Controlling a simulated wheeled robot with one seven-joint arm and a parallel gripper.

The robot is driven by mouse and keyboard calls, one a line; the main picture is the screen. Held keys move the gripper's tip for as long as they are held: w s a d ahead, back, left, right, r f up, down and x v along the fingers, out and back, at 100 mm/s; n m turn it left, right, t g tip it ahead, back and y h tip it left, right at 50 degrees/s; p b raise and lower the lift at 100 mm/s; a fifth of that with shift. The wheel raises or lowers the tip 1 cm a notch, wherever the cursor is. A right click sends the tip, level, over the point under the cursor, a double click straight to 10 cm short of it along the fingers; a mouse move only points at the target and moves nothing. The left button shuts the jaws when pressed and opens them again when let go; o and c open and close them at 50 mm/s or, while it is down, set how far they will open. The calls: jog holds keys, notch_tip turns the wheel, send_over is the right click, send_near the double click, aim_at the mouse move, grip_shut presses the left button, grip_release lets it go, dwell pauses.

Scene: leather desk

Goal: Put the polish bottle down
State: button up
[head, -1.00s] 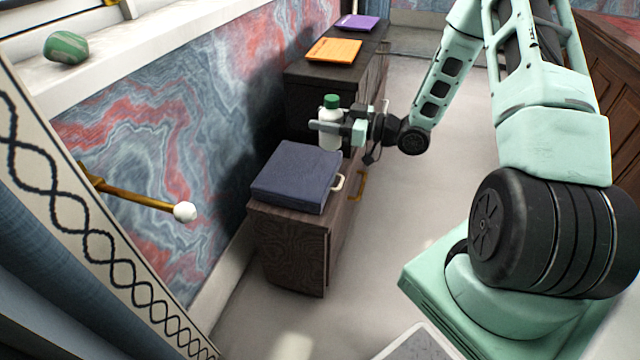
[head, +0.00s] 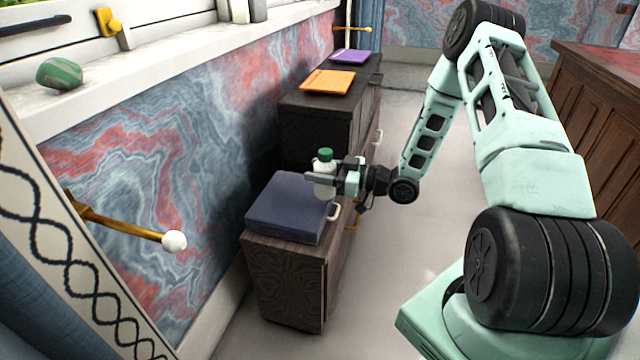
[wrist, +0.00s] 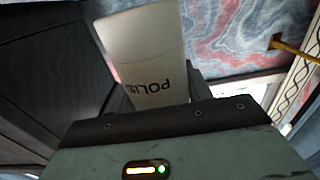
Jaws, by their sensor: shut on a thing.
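The polish bottle (head: 325,165) is white with a green cap and stands upright in my gripper in the head view. My gripper (head: 324,177) is shut on it, with its fingers around the bottle's body. The bottle is at the right back edge of a dark blue box-like case (head: 288,205); I cannot tell whether its base touches anything. In the wrist view the bottle (wrist: 145,50) shows its white side with printed letters, and its cap is out of sight.
The blue case with a pale handle lies on a low dark wooden cabinet (head: 282,285). A taller dark cabinet (head: 315,115) behind bears an orange folder (head: 328,82) and a purple one (head: 355,56). A brass rod with a white knob (head: 172,241) juts from the marbled wall.

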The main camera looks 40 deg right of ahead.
jog(key=shift+f, duration=1.45)
jog(key=shift+f, duration=0.1)
jog(key=shift+f+b, duration=0.15)
jog(key=shift+b, duration=0.15)
jog(key=o, duration=1.2)
